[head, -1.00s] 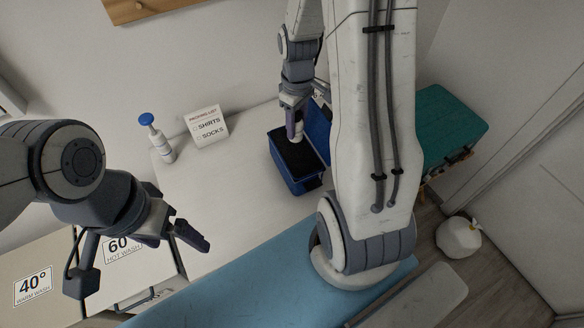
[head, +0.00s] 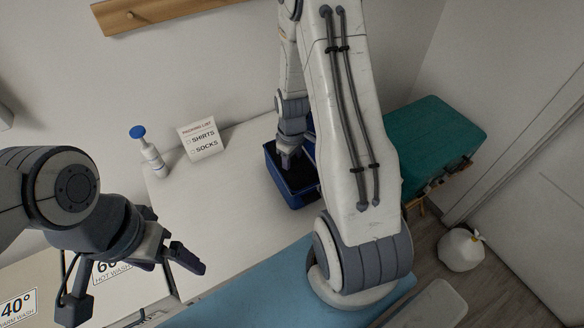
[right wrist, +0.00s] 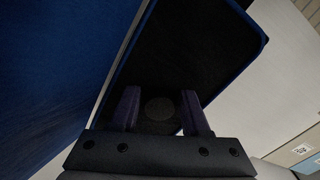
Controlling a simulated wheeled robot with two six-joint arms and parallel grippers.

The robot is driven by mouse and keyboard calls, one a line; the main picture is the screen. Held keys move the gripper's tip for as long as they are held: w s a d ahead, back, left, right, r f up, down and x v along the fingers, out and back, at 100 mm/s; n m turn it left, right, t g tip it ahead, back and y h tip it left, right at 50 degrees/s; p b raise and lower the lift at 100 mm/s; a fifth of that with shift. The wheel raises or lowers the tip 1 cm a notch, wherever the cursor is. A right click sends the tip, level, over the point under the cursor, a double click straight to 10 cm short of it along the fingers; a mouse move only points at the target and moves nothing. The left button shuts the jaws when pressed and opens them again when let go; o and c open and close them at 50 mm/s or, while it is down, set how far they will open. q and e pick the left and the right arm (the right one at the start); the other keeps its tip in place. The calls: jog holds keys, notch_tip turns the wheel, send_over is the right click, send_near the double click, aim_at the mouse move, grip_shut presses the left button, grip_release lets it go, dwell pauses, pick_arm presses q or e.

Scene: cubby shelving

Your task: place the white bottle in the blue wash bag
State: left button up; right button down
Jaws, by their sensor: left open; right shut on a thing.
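The blue wash bag (head: 304,200) stands open on the white table, its inside dark. My right gripper (head: 289,162) reaches down into its opening. In the right wrist view the bag's blue rim (right wrist: 262,42) surrounds a black interior, and my right gripper (right wrist: 160,112) is shut on a dim round thing (right wrist: 159,108) between its fingers, apparently the white bottle seen end-on in shadow. The bottle is hidden in the head view, and I cannot tell whether it touches the bag's bottom. My left gripper (head: 180,255) is open and empty over the table's front left.
A white pump bottle with a blue top (head: 150,155) stands at the table's back left, beside a packing-list sign (head: 200,140). A teal case (head: 430,140) is right of my right arm. A blue surface (head: 250,290) lies in front. The middle of the table (head: 215,215) is clear.

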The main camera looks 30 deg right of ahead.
jog(key=shift+f, duration=0.75)
jog(key=shift+f, duration=0.2)
jog(key=c, duration=0.7)
grip_release()
jog(key=shift+r, duration=0.15)
